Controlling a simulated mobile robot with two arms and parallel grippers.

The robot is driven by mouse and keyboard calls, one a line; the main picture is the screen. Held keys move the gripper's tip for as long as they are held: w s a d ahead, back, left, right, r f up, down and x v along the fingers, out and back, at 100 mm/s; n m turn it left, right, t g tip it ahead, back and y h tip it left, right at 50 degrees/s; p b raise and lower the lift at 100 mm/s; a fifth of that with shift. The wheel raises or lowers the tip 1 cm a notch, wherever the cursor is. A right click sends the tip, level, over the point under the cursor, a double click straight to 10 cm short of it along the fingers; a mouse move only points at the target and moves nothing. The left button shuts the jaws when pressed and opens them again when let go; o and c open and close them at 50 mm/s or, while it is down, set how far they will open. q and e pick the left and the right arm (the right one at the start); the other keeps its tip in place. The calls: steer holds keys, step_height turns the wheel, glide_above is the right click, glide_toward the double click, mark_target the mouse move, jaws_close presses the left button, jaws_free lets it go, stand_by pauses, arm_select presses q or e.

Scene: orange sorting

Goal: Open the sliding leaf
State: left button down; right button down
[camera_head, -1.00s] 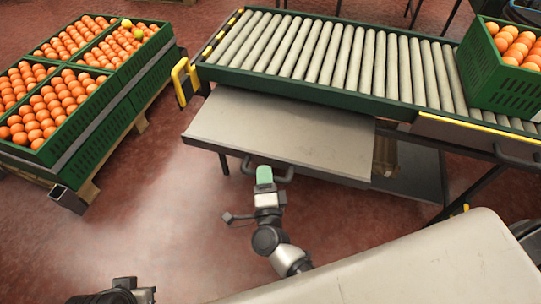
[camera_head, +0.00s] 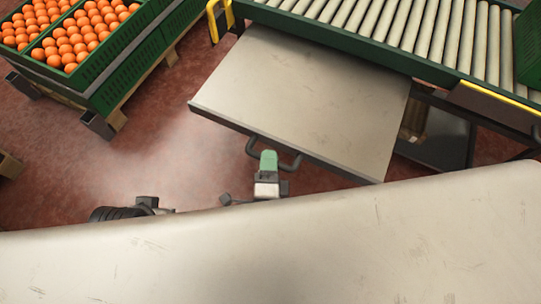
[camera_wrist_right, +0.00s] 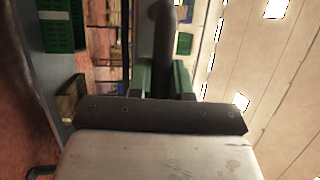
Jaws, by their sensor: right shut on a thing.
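The sliding leaf (camera_head: 300,90) is a pale flat panel sticking out from under the roller conveyor. A dark bar handle (camera_head: 250,146) is on its front edge. My right gripper (camera_head: 268,160), with green fingers, is shut on this handle. In the right wrist view, the dark handle (camera_wrist_right: 163,40) runs between the fingers of the right gripper (camera_wrist_right: 163,85). Dark parts of my left gripper (camera_head: 147,204) show at lower left, away from the leaf; its jaws are unclear. Most of my right arm is hidden behind a pale foreground surface.
The roller conveyor (camera_head: 350,14) with a green frame stands behind the leaf. Green crates of oranges (camera_head: 85,35) stand on a pallet at upper left. A pale scratched surface (camera_head: 330,245) fills the foreground. Red floor (camera_head: 120,165) is clear left of the leaf.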

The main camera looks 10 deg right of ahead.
steer(key=c, duration=1.1)
jaws_free()
steer(key=shift+o, duration=0.2)
steer(key=shift+s, duration=0.1)
steer(key=v, duration=1)
steer(key=shift+s, duration=0.3)
steer(key=shift+a+f, duration=0.1)
steer(key=shift+f, duration=0.05)
